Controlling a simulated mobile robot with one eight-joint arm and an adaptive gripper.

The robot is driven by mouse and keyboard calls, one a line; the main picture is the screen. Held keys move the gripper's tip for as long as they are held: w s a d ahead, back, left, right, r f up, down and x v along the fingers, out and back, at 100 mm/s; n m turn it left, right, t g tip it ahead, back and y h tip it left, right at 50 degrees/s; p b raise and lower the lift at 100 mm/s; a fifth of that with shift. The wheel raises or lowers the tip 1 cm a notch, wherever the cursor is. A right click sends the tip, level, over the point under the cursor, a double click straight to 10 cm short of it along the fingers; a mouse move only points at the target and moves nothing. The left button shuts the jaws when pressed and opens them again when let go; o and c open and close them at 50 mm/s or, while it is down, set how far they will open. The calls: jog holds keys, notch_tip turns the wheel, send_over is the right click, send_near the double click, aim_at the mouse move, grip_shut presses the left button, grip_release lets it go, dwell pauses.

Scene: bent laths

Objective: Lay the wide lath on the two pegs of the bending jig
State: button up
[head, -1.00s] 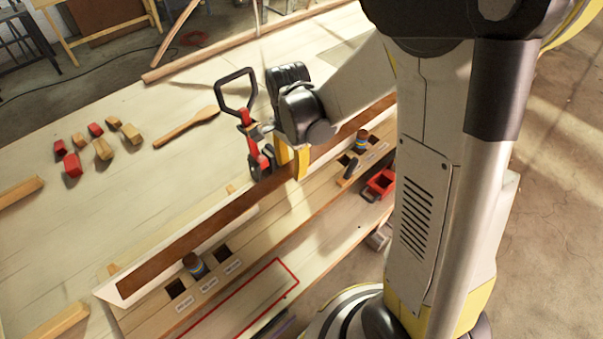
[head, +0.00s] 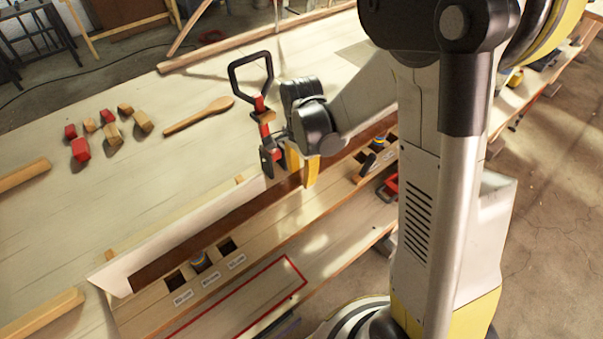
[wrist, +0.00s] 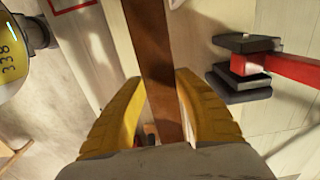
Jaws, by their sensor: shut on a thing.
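The wide lath (head: 225,222) is a long brown strip, set on edge, running diagonally across the head view. My gripper (head: 301,172) is shut on it near its middle, with a yellow finger on each side. The wrist view shows the lath (wrist: 155,45) running between the fingers. The bending jig (head: 290,222) is a pale wooden board with dark square holes and labels. Its left peg (head: 200,261) and right peg (head: 377,144) have striped bands. The lath lies along the far side of both pegs. I cannot tell whether it touches them.
A red and black clamp (head: 265,125) stands close behind my gripper; its pads (wrist: 243,68) show in the wrist view. A white panel (head: 165,243) runs behind the lath. Small blocks (head: 80,149) and a wooden spoon (head: 198,115) lie on the bench. A red outline marks the near side.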

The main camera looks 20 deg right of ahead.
jog(key=shift+r+p, duration=1.6)
jog(key=shift+r, duration=0.9)
jog(key=shift+f, duration=0.15)
jog(key=shift+a+f+b, duration=0.15)
jog(key=shift+f+b, duration=1)
jog(key=shift+f, duration=0.05)
jog(key=shift+a+f+b, duration=0.1)
jog(key=shift+f+b, duration=1.05)
jog(key=shift+f, duration=0.05)
jog(key=shift+f+b, duration=0.45)
jog(key=o, duration=1.4)
jog(key=shift+r, duration=0.1)
jog(key=shift+r+p, duration=2)
jog(key=shift+r, duration=0.9)
